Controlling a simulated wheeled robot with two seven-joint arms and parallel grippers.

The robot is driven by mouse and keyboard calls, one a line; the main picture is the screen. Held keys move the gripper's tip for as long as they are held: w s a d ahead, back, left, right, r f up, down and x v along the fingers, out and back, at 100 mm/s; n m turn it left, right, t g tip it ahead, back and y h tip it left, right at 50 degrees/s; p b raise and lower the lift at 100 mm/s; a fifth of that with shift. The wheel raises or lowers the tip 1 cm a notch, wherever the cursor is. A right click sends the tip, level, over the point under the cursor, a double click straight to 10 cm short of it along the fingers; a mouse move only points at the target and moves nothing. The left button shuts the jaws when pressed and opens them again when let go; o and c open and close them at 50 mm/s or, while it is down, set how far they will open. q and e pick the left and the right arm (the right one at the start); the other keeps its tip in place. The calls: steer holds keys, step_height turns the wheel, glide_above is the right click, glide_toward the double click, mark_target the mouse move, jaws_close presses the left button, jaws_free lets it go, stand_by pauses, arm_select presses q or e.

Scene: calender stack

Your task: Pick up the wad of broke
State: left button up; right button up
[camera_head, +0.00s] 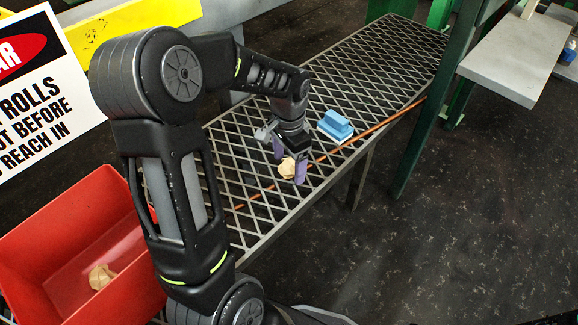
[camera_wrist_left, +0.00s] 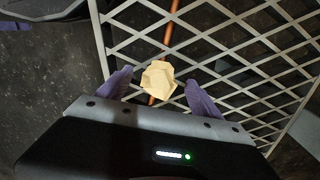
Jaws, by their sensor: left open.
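A crumpled tan wad of broke (camera_head: 287,168) lies on the metal grating (camera_head: 372,62), by the copper-coloured rod. My left gripper (camera_head: 289,167) is open and points down over it, with its purple fingers on either side of the wad. In the left wrist view the wad (camera_wrist_left: 158,80) sits between and slightly beyond the purple fingertips (camera_wrist_left: 158,82), with a gap on each side. A second tan wad (camera_head: 101,276) lies in the red bin (camera_head: 113,191). My right gripper is not in view.
A blue block-shaped object (camera_head: 335,126) rests on the grating just right of the gripper. A green post (camera_head: 437,95) and a grey shelf (camera_head: 515,58) stand at right. A warning sign (camera_head: 38,88) is at left.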

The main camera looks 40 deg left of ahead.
arm_select(q)
steer(key=shift+c, duration=0.3)
steer(key=c, duration=1.3)
